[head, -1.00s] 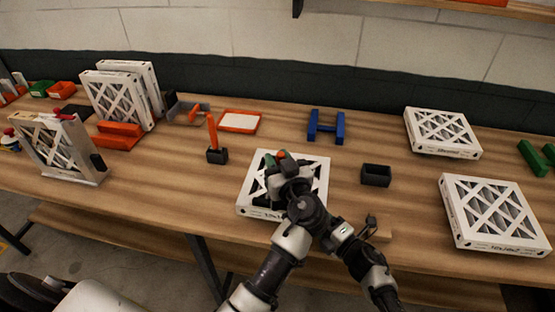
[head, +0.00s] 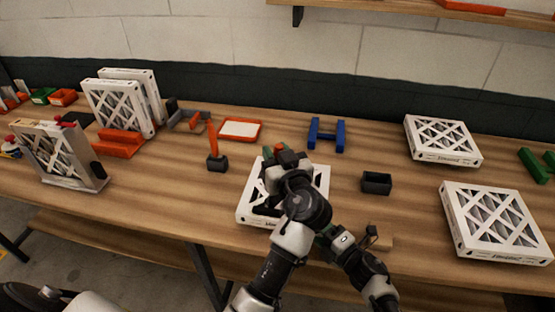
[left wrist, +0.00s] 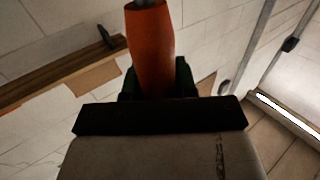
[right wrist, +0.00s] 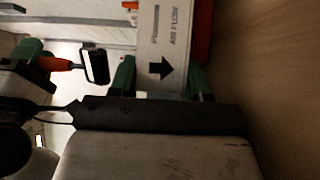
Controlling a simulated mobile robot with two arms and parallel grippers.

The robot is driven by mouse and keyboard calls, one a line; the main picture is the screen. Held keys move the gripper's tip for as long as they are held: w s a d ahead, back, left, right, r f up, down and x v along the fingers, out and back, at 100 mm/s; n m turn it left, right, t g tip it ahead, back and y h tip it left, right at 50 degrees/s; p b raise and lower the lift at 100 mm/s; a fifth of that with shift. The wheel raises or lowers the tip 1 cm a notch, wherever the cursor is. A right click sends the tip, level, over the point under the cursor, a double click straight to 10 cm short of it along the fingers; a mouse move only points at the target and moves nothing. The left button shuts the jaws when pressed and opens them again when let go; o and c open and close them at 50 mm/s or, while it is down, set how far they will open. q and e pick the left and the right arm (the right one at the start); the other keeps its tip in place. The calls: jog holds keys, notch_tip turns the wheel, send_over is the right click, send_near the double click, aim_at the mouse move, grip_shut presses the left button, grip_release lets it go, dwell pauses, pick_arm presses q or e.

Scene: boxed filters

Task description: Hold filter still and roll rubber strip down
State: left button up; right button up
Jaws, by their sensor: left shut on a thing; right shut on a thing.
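A white framed filter (head: 251,206) lies flat near the table's front edge in the head view, partly hidden by my left arm. My left gripper (head: 283,160) is above it, shut on the orange handle (left wrist: 150,50) of a hand roller. The roller's black head (right wrist: 96,66) shows in the right wrist view. My right gripper (right wrist: 160,84) is shut on the filter's white side, which bears an arrow and "AIR FLOW" print; it also shows in the right wrist view (right wrist: 157,40). I cannot make out the rubber strip.
Two filters lie at the right (head: 495,225) (head: 442,140). A small dark box (head: 376,182), blue stand (head: 326,134) and dark holder with an orange upright (head: 216,163) stand nearby. More filters stand at the left (head: 118,108). Bare tabletop lies left of the held filter.

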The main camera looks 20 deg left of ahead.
pick_arm(q)
jog(key=shift+w+d+r, duration=0.1)
jog(key=shift+d+r, duration=0.1)
jog(key=shift+r, duration=1.05)
jog(key=shift+w+d+f+m+t+h, duration=0.1)
jog(key=shift+d+f+m+t+h, duration=0.1)
jog(key=shift+f+m+t+h, duration=1.2)
jog(key=shift+w+d+f+m+t+h, duration=0.1)
jog(key=shift+d+f+m+t+h, duration=0.35)
jog(key=shift+m+h, duration=1.7)
jog(key=shift+w+f+m+t+h, duration=0.1)
jog(key=shift+f+m+t+h, duration=0.85)
jog(key=shift+h, duration=1.9)
jog(key=shift+s+f, duration=0.1)
jog(key=shift+f, duration=1)
notch_tip(320, 180, up, 8)
jog(key=shift+f, duration=0.25)
jog(key=shift+r, duration=0.1)
